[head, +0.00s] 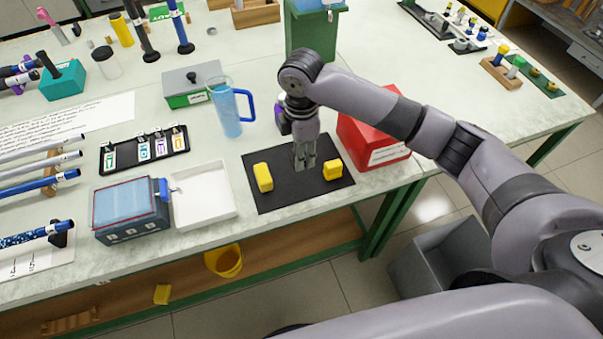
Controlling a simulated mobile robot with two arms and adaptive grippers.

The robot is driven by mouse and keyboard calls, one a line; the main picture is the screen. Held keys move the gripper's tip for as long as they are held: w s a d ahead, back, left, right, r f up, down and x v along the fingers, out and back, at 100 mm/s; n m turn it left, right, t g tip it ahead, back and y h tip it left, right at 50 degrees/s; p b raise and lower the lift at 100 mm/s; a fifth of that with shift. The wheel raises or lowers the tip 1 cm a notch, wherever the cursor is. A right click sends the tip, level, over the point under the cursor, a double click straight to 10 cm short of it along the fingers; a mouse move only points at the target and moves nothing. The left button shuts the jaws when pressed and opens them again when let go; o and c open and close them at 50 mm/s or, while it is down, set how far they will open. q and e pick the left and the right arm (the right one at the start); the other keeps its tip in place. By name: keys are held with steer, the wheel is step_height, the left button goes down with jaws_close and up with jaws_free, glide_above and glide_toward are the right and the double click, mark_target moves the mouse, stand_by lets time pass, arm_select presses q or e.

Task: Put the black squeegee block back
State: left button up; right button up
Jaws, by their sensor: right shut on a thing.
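My right gripper (305,163) points down over the black mat (288,200), between two yellow blocks. It is shut on a dark thing, which I take to be the black squeegee block. The block hardly stands out against the black mat, and the fingers hide part of it. I cannot tell whether it touches the mat. One yellow block (263,178) lies to the left of the gripper and the other yellow block (332,171) to the right. My left gripper is not in view.
A red bin (372,146) stands right of the mat, close to my forearm. A blue pitcher (227,112) stands behind the mat's left side. A white tray (203,194) lies to its left. The table's front edge is just below the mat. The table right of the red bin is clear.

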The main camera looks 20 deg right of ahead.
mark_target(302, 184)
step_height(302, 184, down, 9)
steer(key=shift+f+p, duration=0.2)
steer(key=shift+p, duration=0.15)
steer(key=shift+f, duration=0.1)
steer(key=o, duration=1)
step_height(302, 184, up, 12)
steer(key=shift+r+b, duration=0.15)
steer(key=shift+b, duration=0.4)
